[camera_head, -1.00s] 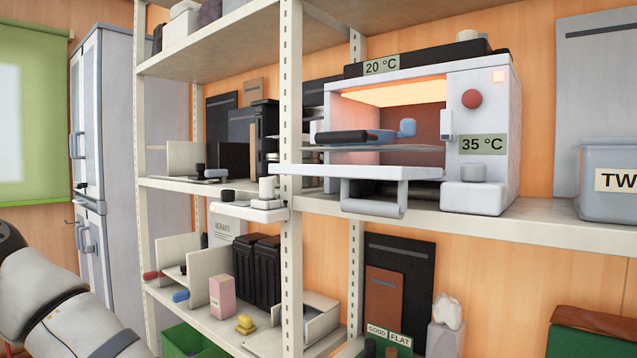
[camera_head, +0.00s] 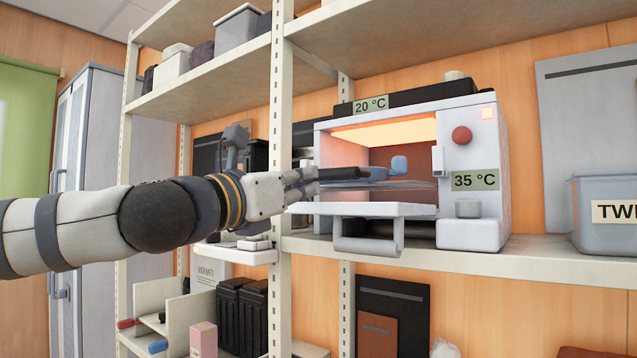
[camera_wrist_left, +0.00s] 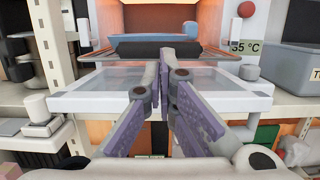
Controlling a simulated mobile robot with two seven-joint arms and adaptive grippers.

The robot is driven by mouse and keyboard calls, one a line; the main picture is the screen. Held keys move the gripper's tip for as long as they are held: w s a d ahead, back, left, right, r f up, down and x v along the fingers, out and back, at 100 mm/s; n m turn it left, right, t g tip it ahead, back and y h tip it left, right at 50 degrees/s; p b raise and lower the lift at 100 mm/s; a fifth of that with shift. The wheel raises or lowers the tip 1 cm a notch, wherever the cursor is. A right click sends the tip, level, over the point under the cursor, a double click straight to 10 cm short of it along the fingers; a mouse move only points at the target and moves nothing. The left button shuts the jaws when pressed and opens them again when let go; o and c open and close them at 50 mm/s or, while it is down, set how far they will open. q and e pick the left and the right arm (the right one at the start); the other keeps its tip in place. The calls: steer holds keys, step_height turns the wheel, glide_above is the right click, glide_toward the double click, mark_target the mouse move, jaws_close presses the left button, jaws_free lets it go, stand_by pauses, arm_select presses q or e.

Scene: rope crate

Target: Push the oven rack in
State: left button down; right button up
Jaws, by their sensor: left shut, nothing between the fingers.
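The white oven (camera_head: 476,212) stands on a shelf with its door (camera_head: 375,209) folded down flat and its inside lit orange. The oven rack (camera_head: 410,185) is a thin dark rack above the door, sticking partly out of the opening. In the left wrist view the rack (camera_wrist_left: 115,51) spans the opening ahead. My left gripper (camera_head: 308,182) is shut and empty, above the door, with its fingertips (camera_wrist_left: 163,62) at the rack's front edge. I cannot tell if they touch. My right gripper is not in view.
A pale shelf post (camera_head: 280,90) rises just behind my left gripper. A grey tub (camera_head: 600,240) stands to the right. Space in front of the oven is open.

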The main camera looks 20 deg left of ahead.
mark_target(329, 177)
arm_select(q)
steer(key=x, duration=0.3)
steer(key=shift+w+d+r, duration=0.1)
steer(key=shift+w+d, duration=0.05)
steer(key=shift+w, duration=0.2)
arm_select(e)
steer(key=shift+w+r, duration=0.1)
arm_select(q)
steer(key=shift+w, duration=0.1)
steer(key=x, duration=0.3)
steer(key=shift+w+d+f+b, duration=0.15)
steer(key=shift+w+f+b, duration=0.25)
steer(key=shift+f, duration=0.1)
steer(key=shift+w+d+r, duration=0.1)
steer(key=shift+w, duration=0.15)
steer(key=shift+r, duration=0.1)
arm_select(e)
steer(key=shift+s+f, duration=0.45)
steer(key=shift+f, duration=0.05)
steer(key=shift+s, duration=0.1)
